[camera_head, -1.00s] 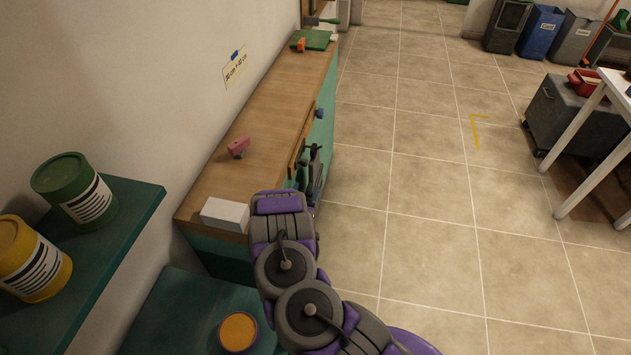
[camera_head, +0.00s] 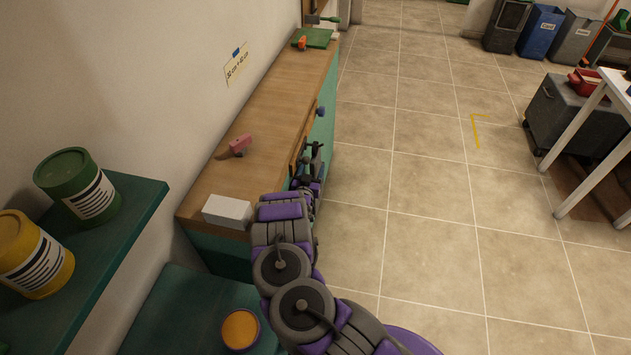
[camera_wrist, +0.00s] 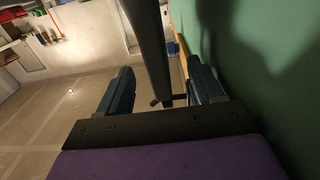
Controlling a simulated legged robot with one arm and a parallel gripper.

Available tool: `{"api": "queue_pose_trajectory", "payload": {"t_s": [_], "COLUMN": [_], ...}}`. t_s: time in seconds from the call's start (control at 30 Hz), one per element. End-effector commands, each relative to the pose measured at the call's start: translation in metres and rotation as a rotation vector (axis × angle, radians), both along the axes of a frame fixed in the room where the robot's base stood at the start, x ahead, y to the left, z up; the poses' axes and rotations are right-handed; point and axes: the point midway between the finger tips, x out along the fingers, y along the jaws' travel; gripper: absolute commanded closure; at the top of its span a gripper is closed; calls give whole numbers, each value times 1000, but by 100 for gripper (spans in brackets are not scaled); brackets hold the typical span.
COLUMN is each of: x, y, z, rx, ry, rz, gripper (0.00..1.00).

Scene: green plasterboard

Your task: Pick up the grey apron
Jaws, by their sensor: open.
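I cannot make out a grey apron for certain in either view. My gripper (camera_head: 312,162) is at the floor-side face of the long workbench (camera_head: 262,105), partly hidden by my own arm in the head view. In the wrist view my gripper (camera_wrist: 160,72) is open, with its two dark fingers apart. A dark grey strip (camera_wrist: 150,45) runs down between the fingers from the top edge; I cannot tell what it is or whether it touches them. A green surface (camera_wrist: 270,70) stands close beside the right finger.
On the bench lie a pink hammer-like thing (camera_head: 236,147) and a white block (camera_head: 228,212). A blue knob (camera_head: 320,112) sticks out from its face. Green (camera_head: 78,186) and yellow (camera_head: 34,255) cans stand on a shelf at left.

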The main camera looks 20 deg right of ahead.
Motion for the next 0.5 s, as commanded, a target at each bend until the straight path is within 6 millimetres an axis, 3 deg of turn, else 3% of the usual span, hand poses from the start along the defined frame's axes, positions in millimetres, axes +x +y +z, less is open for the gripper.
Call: {"api": "queue_pose_trajectory", "payload": {"t_s": [0.2, 0.43, 0.5], "x": [16, 17, 17], "y": [-11, -12, -12], "z": [0, 0, 0], "rx": [-1, 1, 1], "ry": [-1, -1, -1], "rz": [0, 0, 0], "gripper": [34, 34, 41]}}
